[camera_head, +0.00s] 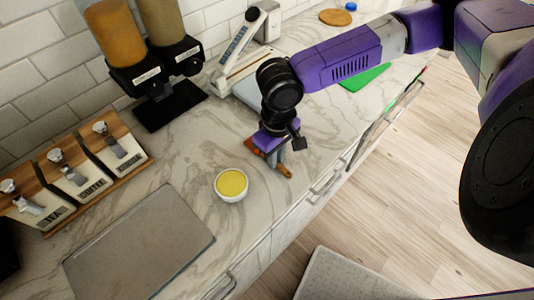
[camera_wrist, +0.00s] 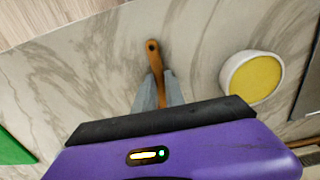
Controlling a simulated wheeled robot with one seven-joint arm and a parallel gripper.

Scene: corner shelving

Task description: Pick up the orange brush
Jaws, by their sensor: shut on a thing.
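The orange brush (camera_head: 285,170) lies on the marble counter under my gripper in the head view. Its orange-brown handle (camera_wrist: 153,54), with a hole near the end, sticks out past the fingers in the wrist view. My gripper (camera_head: 275,160) points down at the counter and is shut on the brush, with a grey finger (camera_wrist: 147,95) on each side of the handle. The rest of the brush is mostly hidden behind the gripper body in the wrist view. I cannot tell whether the brush is lifted off the counter.
A white bowl with yellow contents (camera_head: 231,185) stands just left of the brush. A grey board (camera_head: 140,245), canisters (camera_head: 75,175), a dispenser (camera_head: 160,75), a scale (camera_head: 240,60) and a green board (camera_head: 364,79) are on the counter. The counter's front edge is close by.

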